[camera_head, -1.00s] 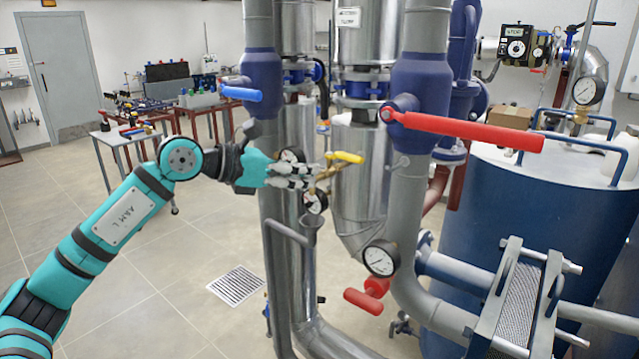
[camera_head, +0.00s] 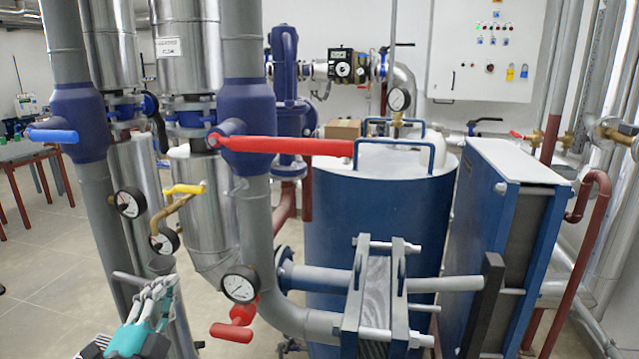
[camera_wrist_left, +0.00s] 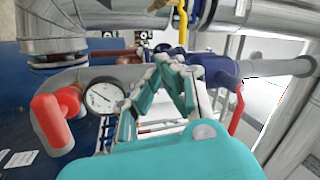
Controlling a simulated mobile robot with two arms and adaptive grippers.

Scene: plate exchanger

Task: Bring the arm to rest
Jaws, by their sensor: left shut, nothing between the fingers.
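My left gripper (camera_head: 160,290) shows at the lower left of the head view, in front of the grey vertical pipes. Its fingers also show in the left wrist view (camera_wrist_left: 172,65), with the tips together and nothing between them. In the head view, the yellow-handled valve (camera_head: 185,188) and a gauge (camera_head: 165,241) are above the fingers. A second gauge (camera_head: 240,284) and a red valve handle (camera_head: 235,322) are to their right. The fingers appear apart from these parts. My right gripper is in neither view.
A long red lever (camera_head: 285,146) and a blue lever (camera_head: 52,135) stick out from the pipes. A blue tank (camera_head: 375,220) and a plate exchanger (camera_head: 378,300) stand to the right. Open floor (camera_head: 45,250) lies at the left.

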